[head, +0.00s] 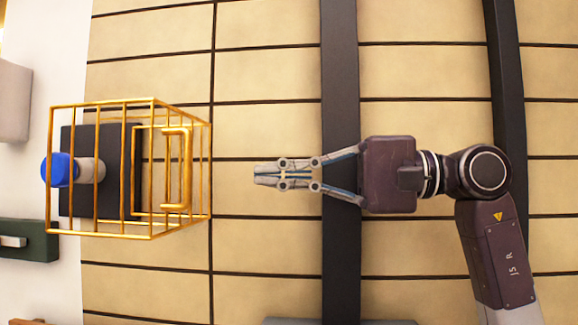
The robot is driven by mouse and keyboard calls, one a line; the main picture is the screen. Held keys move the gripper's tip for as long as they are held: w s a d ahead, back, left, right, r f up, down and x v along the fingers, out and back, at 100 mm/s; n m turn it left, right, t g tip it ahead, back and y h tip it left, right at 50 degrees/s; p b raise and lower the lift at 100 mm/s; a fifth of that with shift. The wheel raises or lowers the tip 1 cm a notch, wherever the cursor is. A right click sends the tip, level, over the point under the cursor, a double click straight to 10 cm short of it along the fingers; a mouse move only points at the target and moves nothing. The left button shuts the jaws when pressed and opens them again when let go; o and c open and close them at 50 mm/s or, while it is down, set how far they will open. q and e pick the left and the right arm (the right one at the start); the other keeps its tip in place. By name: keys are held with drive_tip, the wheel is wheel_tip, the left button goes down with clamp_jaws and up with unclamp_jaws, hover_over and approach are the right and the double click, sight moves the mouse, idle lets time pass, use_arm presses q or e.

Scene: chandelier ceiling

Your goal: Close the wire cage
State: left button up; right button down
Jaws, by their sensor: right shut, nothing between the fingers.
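The wire cage (152,103) is a box of thin golden bars at the left of the head view. A golden bracket-shaped handle (188,168) shows on its right side. I cannot tell for sure whether that side's door stands open or closed. A dark panel (75,200) and a grey cylinder with a blue end (60,170) show through the bars. My right gripper (256,175) is shut and empty. Its fingers point left toward the cage's handle side, with a clear gap between them and the bars. My left gripper is out of view.
Behind is a surface of beige panels with dark seams, crossed by dark beams (340,90). A dark green block (28,243) and a pale grey object (12,100) sit at the left edge. The space between gripper and cage looks free.

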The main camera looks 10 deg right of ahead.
sight(171, 177)
drive_tip(key=a+p, duration=0.1)
drive_tip(key=a, duration=0.1)
drive_tip(key=a+p, duration=0.1)
drive_tip(key=a, duration=0.2)
drive_tip(key=s+a+p, duration=0.1)
drive_tip(key=a, duration=0.1)
drive_tip(key=shift+s+a+f, duration=0.1)
drive_tip(key=shift+a+f, duration=0.05)
drive_tip(key=shift+a, duration=0.05)
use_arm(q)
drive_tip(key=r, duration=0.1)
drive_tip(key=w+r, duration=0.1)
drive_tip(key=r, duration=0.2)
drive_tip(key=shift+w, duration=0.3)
use_arm(e)
drive_tip(key=shift+s+d, duration=0.1)
